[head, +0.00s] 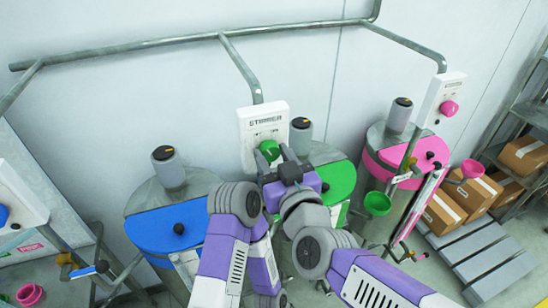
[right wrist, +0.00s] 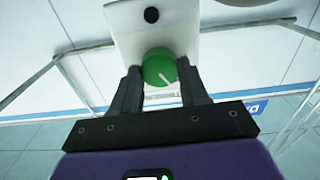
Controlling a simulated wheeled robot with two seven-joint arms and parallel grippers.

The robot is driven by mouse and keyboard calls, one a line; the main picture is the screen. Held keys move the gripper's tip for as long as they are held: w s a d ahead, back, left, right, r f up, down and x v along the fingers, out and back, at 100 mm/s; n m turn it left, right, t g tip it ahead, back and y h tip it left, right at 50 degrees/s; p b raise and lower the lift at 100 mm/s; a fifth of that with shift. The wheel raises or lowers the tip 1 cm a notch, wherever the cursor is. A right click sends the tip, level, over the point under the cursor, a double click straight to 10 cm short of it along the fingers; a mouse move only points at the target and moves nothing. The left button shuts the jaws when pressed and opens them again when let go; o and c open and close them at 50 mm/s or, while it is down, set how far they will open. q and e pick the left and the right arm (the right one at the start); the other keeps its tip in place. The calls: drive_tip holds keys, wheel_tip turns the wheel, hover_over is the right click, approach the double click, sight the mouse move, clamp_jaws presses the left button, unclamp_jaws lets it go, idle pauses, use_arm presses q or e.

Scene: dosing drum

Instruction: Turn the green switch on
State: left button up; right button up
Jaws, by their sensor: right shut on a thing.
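The green switch (head: 269,150) is a round knob on a white box (head: 253,123) labelled "STIRRER", above the green-lidded drum (head: 338,181). My right gripper (head: 277,160) is at the knob from the front and hides part of it. In the right wrist view, the green knob (right wrist: 159,68) sits between the two dark fingertips of my right gripper (right wrist: 159,76), which is shut on it. A white line on the knob slants down to the right in that view. I cannot make out the small lettering around it. My left gripper is not seen in the head view.
A blue-lidded drum (head: 168,230) stands to the left and a pink-lidded drum (head: 407,152) to the right. A box with a pink knob (head: 449,108) is on the right. A green funnel (head: 377,203) stands beside the green drum. Cardboard boxes (head: 446,213) lie at right.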

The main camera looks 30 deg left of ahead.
drive_tip(key=shift+f, duration=0.1)
drive_tip(key=m+b, duration=0.2)
drive_tip(key=m, duration=0.3)
drive_tip(key=shift+b, duration=0.35)
drive_tip(key=m+b, duration=0.1)
drive_tip(key=m, duration=0.2)
drive_tip(key=shift+w, duration=0.1)
drive_tip(key=shift+m+b, duration=0.65)
drive_tip(key=shift+m, duration=1.15)
drive_tip(key=o, duration=1.1)
drive_tip(key=shift+c, duration=0.2)
drive_tip(key=shift+d, duration=0.15)
